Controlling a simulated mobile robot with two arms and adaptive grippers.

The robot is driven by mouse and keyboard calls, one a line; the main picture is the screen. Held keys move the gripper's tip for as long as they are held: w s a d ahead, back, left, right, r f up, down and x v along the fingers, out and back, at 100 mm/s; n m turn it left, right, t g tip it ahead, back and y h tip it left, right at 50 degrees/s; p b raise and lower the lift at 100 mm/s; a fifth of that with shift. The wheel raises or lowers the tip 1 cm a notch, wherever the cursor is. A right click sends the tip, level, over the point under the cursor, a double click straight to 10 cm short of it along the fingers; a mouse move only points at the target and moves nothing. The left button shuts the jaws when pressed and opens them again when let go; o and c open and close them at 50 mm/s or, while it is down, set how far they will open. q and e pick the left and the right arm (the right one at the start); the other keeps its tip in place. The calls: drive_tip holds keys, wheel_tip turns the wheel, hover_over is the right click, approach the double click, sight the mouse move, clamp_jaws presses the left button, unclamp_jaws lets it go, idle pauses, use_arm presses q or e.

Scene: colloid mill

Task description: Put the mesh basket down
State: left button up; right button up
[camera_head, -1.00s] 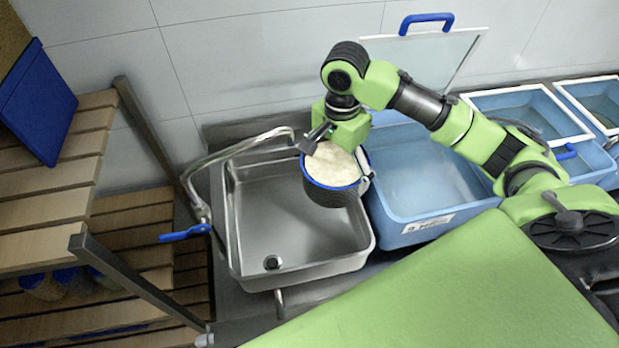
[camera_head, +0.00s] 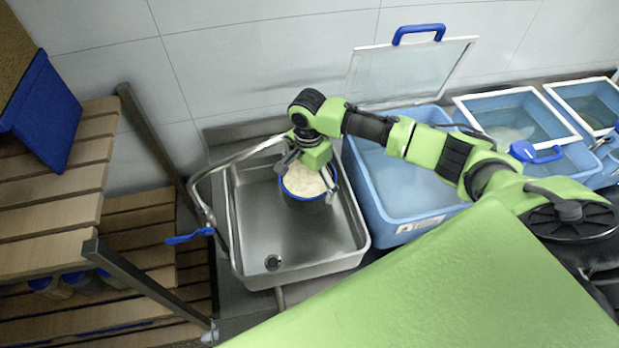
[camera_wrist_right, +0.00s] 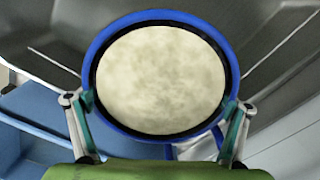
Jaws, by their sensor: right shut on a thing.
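The mesh basket (camera_head: 306,193) has a blue rim and is filled to near the top with a pale, cream-coloured mass. In the head view it is inside the steel sink (camera_head: 290,240), near the back. My right gripper (camera_head: 309,172) is above it, with its fingers at the rim. In the right wrist view the basket's blue rim (camera_wrist_right: 160,135) sits between the two fingers of my right gripper (camera_wrist_right: 158,118), which is shut on it. Whether the basket's bottom touches the sink floor is hidden. My left gripper is not in view.
A faucet with a blue lever (camera_head: 190,237) curves over the sink's left side. A blue tank (camera_head: 405,190) with a raised lid stands right of the sink, under my right arm. Wooden shelves (camera_head: 60,205) are at the left. The sink's front is clear.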

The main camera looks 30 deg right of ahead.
drive_tip(key=shift+f, duration=0.25)
drive_tip(key=shift+f, duration=0.3)
drive_tip(key=o, duration=1.3)
drive_tip(key=shift+r+b, duration=1.95)
drive_tip(key=shift+r, duration=4.65)
